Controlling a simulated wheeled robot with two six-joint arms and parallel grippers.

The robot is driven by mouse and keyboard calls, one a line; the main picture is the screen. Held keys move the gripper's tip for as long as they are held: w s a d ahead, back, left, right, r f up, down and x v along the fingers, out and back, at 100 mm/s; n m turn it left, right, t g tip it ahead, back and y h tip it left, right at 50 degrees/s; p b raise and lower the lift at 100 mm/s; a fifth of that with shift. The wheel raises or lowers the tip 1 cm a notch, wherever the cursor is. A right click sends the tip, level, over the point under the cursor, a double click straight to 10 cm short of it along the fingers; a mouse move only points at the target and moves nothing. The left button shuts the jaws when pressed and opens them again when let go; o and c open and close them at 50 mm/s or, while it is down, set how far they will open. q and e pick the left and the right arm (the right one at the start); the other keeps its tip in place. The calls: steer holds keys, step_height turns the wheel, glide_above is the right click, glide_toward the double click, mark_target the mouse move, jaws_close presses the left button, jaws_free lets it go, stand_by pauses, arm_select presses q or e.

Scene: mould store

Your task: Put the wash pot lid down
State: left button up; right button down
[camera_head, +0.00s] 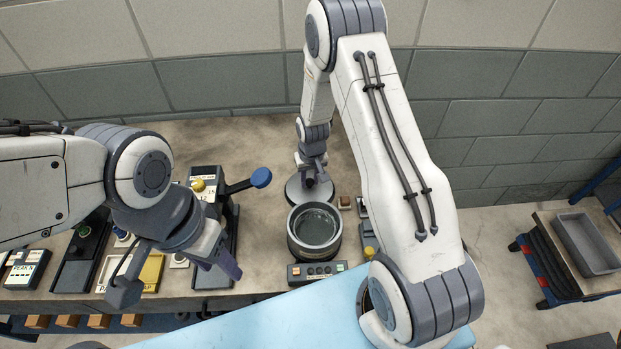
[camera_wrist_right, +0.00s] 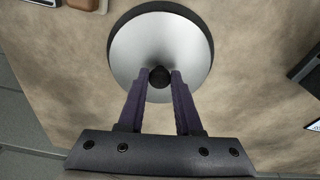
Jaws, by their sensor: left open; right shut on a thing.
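The wash pot lid (camera_wrist_right: 135,45) is a round silver disc with a dark rim and a black knob (camera_wrist_right: 159,77). My right gripper (camera_wrist_right: 158,82) is shut on the knob. In the head view the lid (camera_head: 297,190) is level, just behind the open wash pot (camera_head: 293,243), at or close above the bench top; I cannot tell if it touches. The pot is dark grey, with its inside showing. My left gripper (camera_head: 230,268) is open and empty, left of the pot over the bench.
A small button panel (camera_head: 318,273) stands in front of the pot. A blue-knobbed lever (camera_head: 261,178) and several control boxes fill the bench's left side. Small blocks (camera_head: 344,202) lie right of the lid. Bare bench (camera_head: 255,135) lies behind. A grey tray (camera_head: 588,243) is far right.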

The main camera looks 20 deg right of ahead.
mark_target(311, 192)
steer(key=c, duration=0.6)
jaws_free()
steer(key=shift+r, duration=0.6)
step_height(311, 192, up, 11)
steer(key=s+b, duration=0.1)
steer(key=b, duration=0.2)
steer(key=shift+s, duration=0.25)
